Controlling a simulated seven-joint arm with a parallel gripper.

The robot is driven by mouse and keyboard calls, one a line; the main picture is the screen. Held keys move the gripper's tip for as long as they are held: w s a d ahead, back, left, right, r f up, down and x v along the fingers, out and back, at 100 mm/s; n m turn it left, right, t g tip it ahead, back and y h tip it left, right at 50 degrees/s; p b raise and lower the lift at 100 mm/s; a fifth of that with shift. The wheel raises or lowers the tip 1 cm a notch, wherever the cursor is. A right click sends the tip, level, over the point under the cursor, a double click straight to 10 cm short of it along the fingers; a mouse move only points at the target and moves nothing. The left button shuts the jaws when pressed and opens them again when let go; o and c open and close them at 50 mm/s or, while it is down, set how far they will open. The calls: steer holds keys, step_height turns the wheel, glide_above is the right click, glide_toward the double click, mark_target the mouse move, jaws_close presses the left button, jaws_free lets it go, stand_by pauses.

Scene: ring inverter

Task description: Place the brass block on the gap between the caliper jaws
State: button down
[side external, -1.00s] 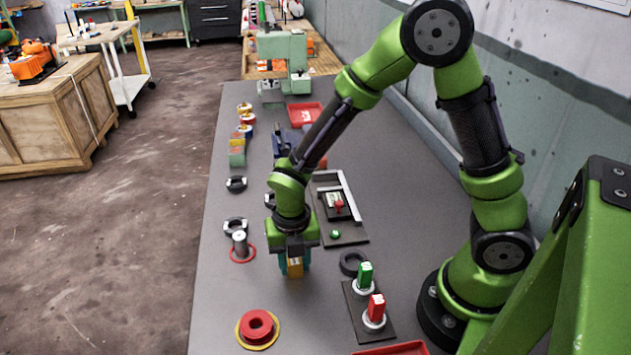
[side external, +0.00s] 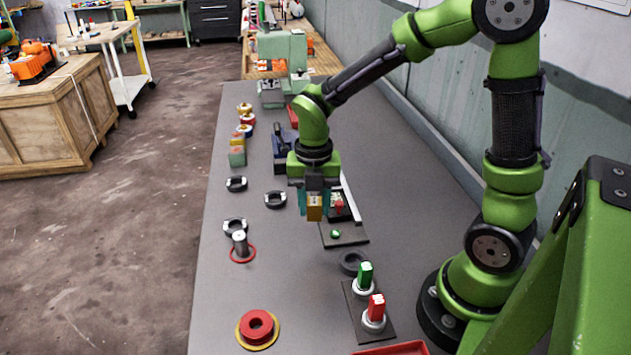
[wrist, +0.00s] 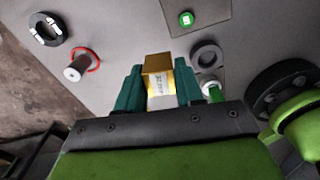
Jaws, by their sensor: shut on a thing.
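The brass block (side external: 315,207) is gripped between the teal fingers of my gripper (side external: 314,205). In the wrist view the block (wrist: 157,64) shows its gold top and a pale label, with a finger of my gripper (wrist: 158,88) on each side. It is held upright and appears raised above the table. Behind it is a dark plate (side external: 345,238) with a pale metal L-shaped piece (side external: 350,202), a small red part (side external: 339,206) and a green button (side external: 335,234). My gripper and the block hide part of this plate. I cannot clearly make out the caliper jaws.
Dark rings (side external: 275,200) lie to the left. A grey post (side external: 240,243) stands in a red ring. A red round button (side external: 257,327) is at the front. Green (side external: 365,275) and red (side external: 376,308) switches stand front right. The front middle of the table is clear.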

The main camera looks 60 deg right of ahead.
steer(key=s+d+f, duration=0.1)
steer(key=s+d, duration=0.2)
steer(key=d, duration=0.3)
steer(key=s+d+f, duration=0.2)
steer(key=d, duration=0.5)
steer(key=w+d, duration=0.1)
steer(key=w, duration=0.3)
steer(key=w+d+f+n, duration=0.1)
steer(key=w+d, duration=0.1)
steer(key=w, duration=0.3)
steer(key=w+d+n, duration=0.1)
steer(key=w+d, duration=0.1)
steer(key=w, duration=0.3)
steer(key=shift+w+d+f, duration=0.2)
steer(key=shift+w+f, duration=0.05)
steer(key=shift+f, duration=0.05)
steer(key=shift+s+f, duration=0.1)
steer(key=shift+f, duration=1.6)
steer(key=shift+f, duration=0.15)
steer(key=c, duration=1)
jaws_free()
